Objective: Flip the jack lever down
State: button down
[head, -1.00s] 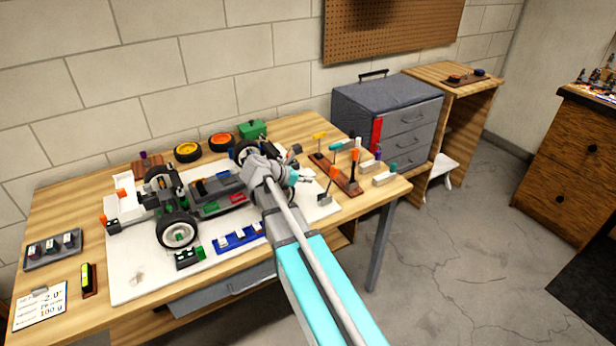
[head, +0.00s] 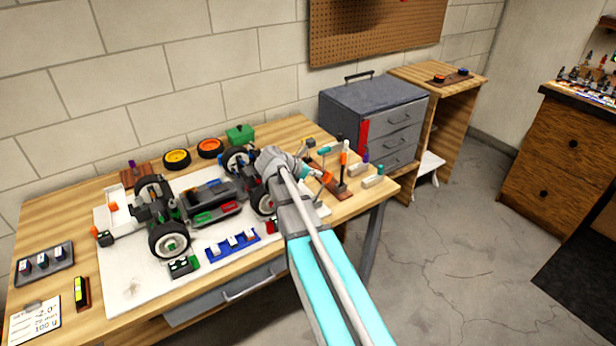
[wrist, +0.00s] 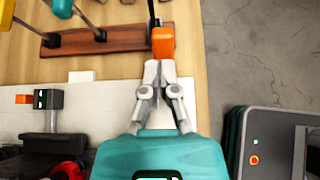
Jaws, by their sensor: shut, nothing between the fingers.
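The fingertips appear to touch or nearly touch the orange tip. In the head view my gripper (head: 308,172) is just left of the lever.
The RC car (head: 205,205) sits on the white board (head: 125,285). A grey drawer box (head: 370,110) stands behind on the right. Bare floor lies right of the bench.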

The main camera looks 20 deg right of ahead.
aim_at(329, 172)
jog(key=shift+w+d+f+b, duration=0.1)
jog(key=shift+d+f+b, duration=0.1)
jog(key=shift+d, duration=0.6)
jog(key=shift+w+d+f+b, duration=0.15)
jog(key=shift+d+f+b, duration=0.1)
jog(key=shift+d, duration=0.6)
jog(key=shift+w+d+f+b, duration=0.1)
jog(key=shift+d+f+b, duration=0.1)
jog(key=shift+d, duration=0.7)
jog(key=shift+d+r, duration=0.1)
jog(key=shift+r, duration=0.1)
jog(key=shift+r+p, duration=0.4)
jog(key=shift+p, duration=0.25)
notch_tip(329, 172, up, 9)
jog(key=a+p, duration=0.1)
jog(key=p, duration=0.7)
jog(key=shift+p, duration=0.4)
jog(key=shift+a, duration=0.1)
